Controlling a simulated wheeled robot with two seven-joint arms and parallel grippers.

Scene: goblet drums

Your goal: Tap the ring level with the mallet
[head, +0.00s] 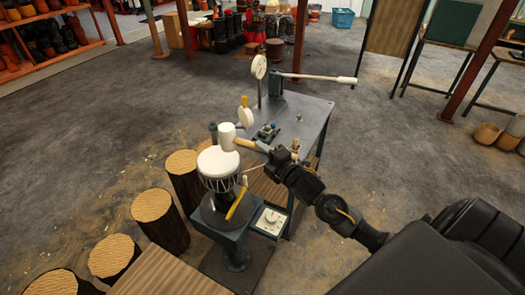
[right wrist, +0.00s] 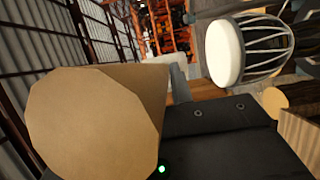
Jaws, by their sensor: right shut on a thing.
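A goblet drum with a white head (head: 217,162) stands on a round plate of a dark green stand. It also shows, turned sideways, in the right wrist view (right wrist: 223,52). The ring (head: 219,182) is seen as a band below the white head; whether it sits level I cannot tell. My right gripper (head: 272,157) is shut on the wooden handle of the mallet (head: 228,137). The white mallet head is above the far right part of the drum; whether it touches I cannot tell. The handle's tan end (right wrist: 92,125) fills the lower left of the right wrist view. My left gripper is not seen.
A metal table (head: 305,115) with a lever press and a dial gauge (head: 259,67) stands behind the drum. A yellow strip (head: 238,204) and a dial box (head: 270,221) are at the stand. Log stools (head: 159,219) line the left.

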